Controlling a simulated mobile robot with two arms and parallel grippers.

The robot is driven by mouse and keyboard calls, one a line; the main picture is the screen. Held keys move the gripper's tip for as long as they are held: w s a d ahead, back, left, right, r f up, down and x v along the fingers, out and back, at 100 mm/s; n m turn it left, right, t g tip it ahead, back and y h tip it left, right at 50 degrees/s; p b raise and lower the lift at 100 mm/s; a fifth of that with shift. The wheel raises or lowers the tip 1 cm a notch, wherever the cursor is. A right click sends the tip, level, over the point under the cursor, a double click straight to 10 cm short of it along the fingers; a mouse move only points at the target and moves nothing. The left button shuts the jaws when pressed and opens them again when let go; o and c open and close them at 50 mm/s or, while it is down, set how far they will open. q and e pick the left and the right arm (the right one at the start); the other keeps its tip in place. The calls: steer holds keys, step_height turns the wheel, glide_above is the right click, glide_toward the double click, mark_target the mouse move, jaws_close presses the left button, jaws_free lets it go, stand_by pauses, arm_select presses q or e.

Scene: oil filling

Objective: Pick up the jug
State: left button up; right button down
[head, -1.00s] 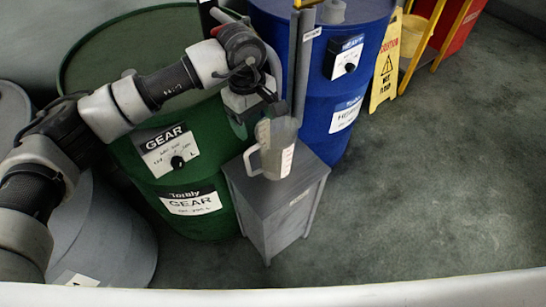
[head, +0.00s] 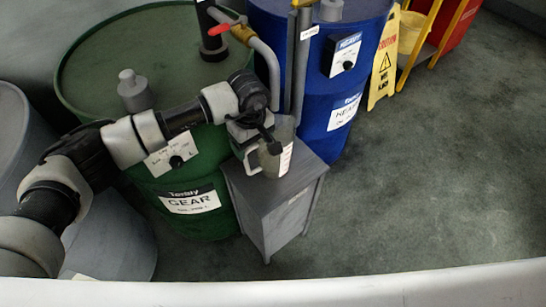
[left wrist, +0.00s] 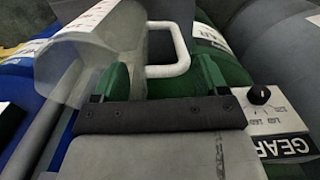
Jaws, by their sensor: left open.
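The jug (head: 283,160) is a translucent grey measuring jug with a pale handle and a white scale strip. It stands on the small grey cabinet (head: 283,200). My left gripper (head: 264,143) is at the jug's handle side and hides part of the jug. In the left wrist view, the jug (left wrist: 88,68) fills the upper left. Its white handle (left wrist: 184,48) reaches across between the two green fingers of my left gripper (left wrist: 163,78), which are open. I cannot tell whether a finger touches it. My right gripper is not in view.
A green GEAR drum (head: 95,75) stands left of the cabinet, and a blue drum (head: 325,100) stands behind it. A curved pipe with a red-handled valve (head: 222,28) hangs near my arm. A yellow caution sign (head: 384,62) is farther right. The floor at right is clear.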

arm_select(q)
steer(key=shift+f, duration=0.15)
steer(key=shift+c, duration=0.2)
steer(key=c, duration=1.2)
